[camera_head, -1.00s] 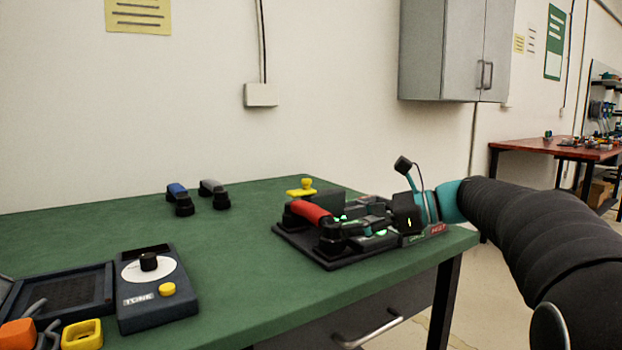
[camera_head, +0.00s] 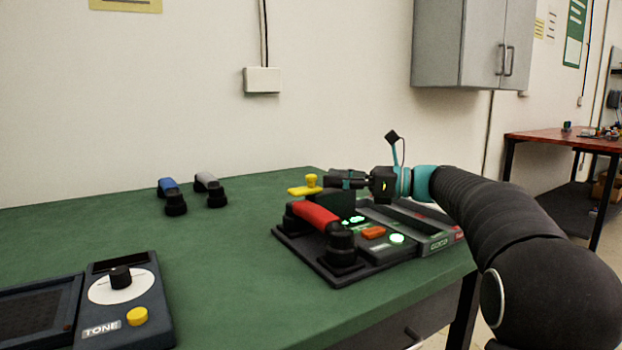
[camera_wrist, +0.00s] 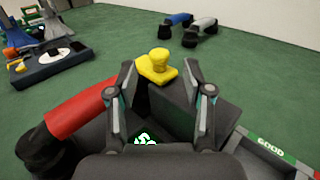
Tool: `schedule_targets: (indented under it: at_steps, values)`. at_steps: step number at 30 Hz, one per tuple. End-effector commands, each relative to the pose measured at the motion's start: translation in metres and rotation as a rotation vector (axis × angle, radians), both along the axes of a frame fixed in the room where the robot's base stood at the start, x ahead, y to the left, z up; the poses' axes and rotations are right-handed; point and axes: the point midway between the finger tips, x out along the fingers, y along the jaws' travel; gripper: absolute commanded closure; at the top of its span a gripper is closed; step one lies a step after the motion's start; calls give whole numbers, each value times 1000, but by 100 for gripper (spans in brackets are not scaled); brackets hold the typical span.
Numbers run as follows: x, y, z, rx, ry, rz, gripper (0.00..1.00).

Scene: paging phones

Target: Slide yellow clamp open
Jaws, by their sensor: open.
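The yellow clamp (camera_head: 307,187), a flat plate with a round knob on top, sits at the back of the dark phone station (camera_head: 312,262). In the wrist view the clamp (camera_wrist: 157,67) is straight ahead, between and just beyond my open fingertips. My gripper (camera_head: 332,181) reaches in from the right, with its fingers close to the clamp's knob; in the wrist view its two fingers (camera_wrist: 163,85) are apart with nothing held. I cannot tell whether a finger touches the clamp. A red handset (camera_head: 315,215) lies on the station in front of the clamp.
A grey tray labelled GOOD (camera_head: 430,240) adjoins the station on the right. A blue handset (camera_head: 172,196) and a grey handset (camera_head: 209,189) lie at the back left. A TONE box (camera_head: 125,298) stands front left. The green table between is clear.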

Motion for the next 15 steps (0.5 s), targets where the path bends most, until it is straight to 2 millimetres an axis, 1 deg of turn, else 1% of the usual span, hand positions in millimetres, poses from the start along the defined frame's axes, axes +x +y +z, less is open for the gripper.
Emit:
schedule_targets:
  at_steps: [1, 6, 10, 15]
  values:
    - [1, 11, 0, 0, 0, 5, 49]
    - [6, 37, 0, 0, 0, 5, 49]
    - [9, 50, 0, 0, 0, 5, 49]
    - [10, 57, 0, 0, 0, 4, 49]
